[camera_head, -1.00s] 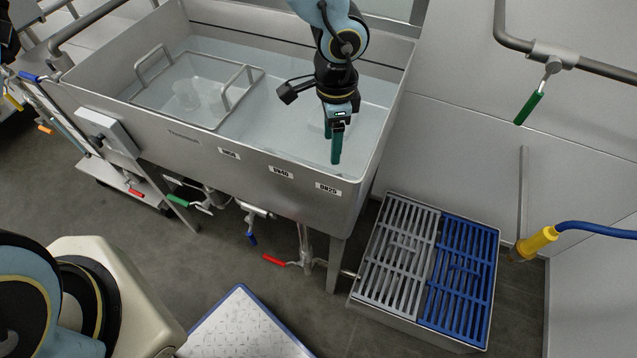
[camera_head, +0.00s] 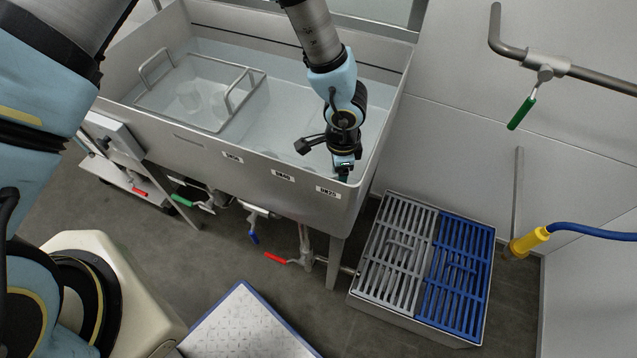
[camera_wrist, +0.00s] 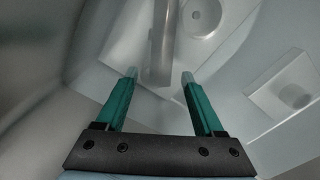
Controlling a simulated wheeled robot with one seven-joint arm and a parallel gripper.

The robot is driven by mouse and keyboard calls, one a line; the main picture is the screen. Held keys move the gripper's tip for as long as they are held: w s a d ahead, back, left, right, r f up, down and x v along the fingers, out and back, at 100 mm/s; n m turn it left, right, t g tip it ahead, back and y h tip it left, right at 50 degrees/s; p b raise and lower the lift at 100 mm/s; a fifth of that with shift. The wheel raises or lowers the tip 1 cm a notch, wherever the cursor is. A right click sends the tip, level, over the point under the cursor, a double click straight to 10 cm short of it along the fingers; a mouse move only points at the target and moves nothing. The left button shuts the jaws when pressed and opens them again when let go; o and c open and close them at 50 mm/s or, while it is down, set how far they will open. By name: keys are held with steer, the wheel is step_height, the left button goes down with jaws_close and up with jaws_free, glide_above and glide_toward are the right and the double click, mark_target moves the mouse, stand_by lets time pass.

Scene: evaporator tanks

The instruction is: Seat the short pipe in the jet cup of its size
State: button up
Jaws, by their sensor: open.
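My gripper (camera_wrist: 160,78) has two green fingers, spread open. In the head view my gripper (camera_head: 343,172) is lowered into the tank (camera_head: 180,140) at its right end, behind the front wall with the DN25 label (camera_head: 327,191), so its fingertips are mostly hidden. In the wrist view a grey tube, apparently the short pipe (camera_wrist: 160,45), runs down from the top edge and ends between the fingertips in the picture, with gaps on both sides. A pale block with a round opening, perhaps a jet cup (camera_wrist: 200,14), is beyond it. Another holed block (camera_wrist: 290,97) is at the right.
A wire-handled basket (camera_head: 200,95) with pale items sits in the tank's left part. DN40 (camera_head: 283,176) and DN50 (camera_head: 232,157) labels mark the front wall. Valves hang below. A grey and blue grate (camera_head: 420,265) stands right of the tank.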

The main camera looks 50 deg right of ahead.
steer(key=shift+f, duration=0.15)
jaws_close()
stand_by(0.5)
